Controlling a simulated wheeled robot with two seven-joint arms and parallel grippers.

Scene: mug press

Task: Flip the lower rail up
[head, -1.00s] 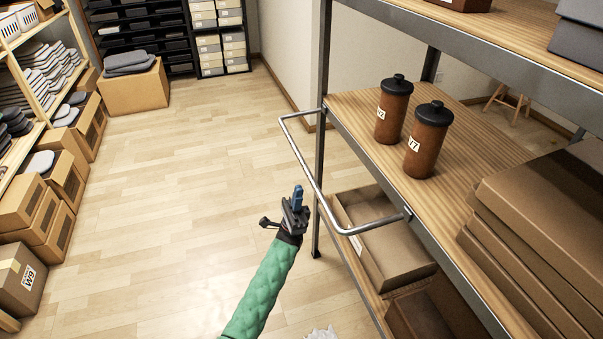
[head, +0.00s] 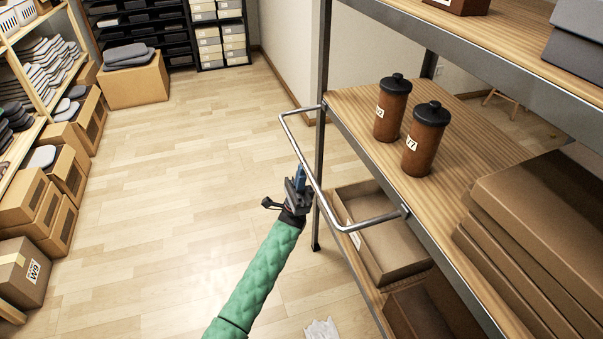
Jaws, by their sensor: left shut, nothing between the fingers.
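The lower rail (head: 299,150) is a bent metal tube fixed to the edge of the shelf's middle board. It sticks out over the floor, roughly level with that board, with its ends at the near and far sides. My left gripper (head: 299,178) is shut and empty, with blue fingertips pointing up. It overlaps the rail's outer bar in the head view, just at its left side. I cannot tell whether it touches the bar or is slightly below it. My right gripper is not in view.
Two brown canisters with black lids (head: 392,108) stand on the middle board (head: 465,125). Flat brown boxes (head: 540,215) are stacked at its right. An open carton (head: 385,245) sits on the board below. The floor (head: 180,190) to the left is clear, with cartons along the far left.

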